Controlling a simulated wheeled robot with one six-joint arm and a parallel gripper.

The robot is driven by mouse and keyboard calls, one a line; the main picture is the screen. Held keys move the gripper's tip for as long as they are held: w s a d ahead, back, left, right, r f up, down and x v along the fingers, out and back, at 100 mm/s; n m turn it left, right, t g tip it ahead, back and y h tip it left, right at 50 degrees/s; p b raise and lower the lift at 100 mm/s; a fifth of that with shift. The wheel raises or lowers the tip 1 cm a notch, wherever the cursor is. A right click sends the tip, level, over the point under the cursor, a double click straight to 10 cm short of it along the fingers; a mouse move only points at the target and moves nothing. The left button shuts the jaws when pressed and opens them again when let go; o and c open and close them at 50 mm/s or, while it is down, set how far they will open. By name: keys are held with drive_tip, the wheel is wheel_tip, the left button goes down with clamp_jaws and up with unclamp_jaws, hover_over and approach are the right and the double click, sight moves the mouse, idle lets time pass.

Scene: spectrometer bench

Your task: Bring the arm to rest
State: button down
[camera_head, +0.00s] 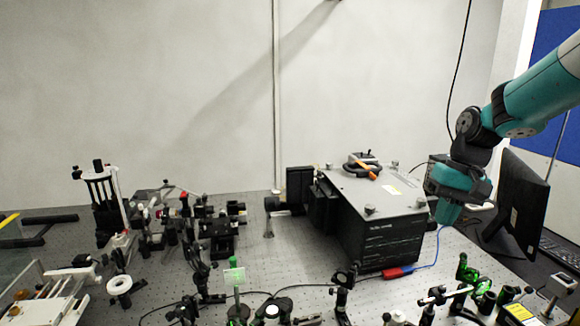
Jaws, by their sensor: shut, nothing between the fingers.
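My arm (535,95) comes in from the upper right, teal and black, and bends down at a dark joint. My gripper (446,213) hangs at its end, beside the right side of the black spectrometer box (380,240) and left of a dark monitor (520,200). It is shut and holds nothing. The fingertips are small in this view. I cannot tell how far the gripper is from the box in depth.
The perforated optical bench (255,265) carries several optic mounts, with a white-ringed part (119,285) at left. A tool with an orange handle (368,171) lies on the box. A blue cable with a red connector (398,272) runs beside it. The air above the bench's left is clear.

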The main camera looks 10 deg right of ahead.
drive_tip(key=s+a+n+b, duration=0.1)
drive_tip(key=s+a+n, duration=0.2)
drive_tip(key=a, duration=0.6)
drive_tip(key=s+a+n+b, duration=0.1)
drive_tip(key=s+a+n, duration=0.2)
drive_tip(key=a, duration=0.7)
drive_tip(key=shift+s+a+f+y+b, duration=0.3)
drive_tip(key=shift+s+b, duration=0.1)
drive_tip(key=shift+s, duration=0.5)
drive_tip(key=c, duration=1.7)
unclamp_jaws()
drive_tip(key=s+a+n, duration=0.1)
drive_tip(key=s+a, duration=0.1)
drive_tip(key=s, duration=0.1)
drive_tip(key=s+a+f+n+b, duration=0.1)
drive_tip(key=s+a+n, duration=0.1)
drive_tip(key=s+a, duration=0.1)
drive_tip(key=s+a+f+n+y, duration=0.1)
drive_tip(key=s+a+n, duration=0.1)
drive_tip(key=s, duration=0.3)
drive_tip(key=shift+s+a+b, duration=0.1)
drive_tip(key=shift+a+b, duration=0.25)
drive_tip(key=shift+a, duration=0.2)
drive_tip(key=o, duration=0.5)
drive_tip(key=shift+s+a+f, duration=0.1)
drive_tip(key=shift+s, duration=0.2)
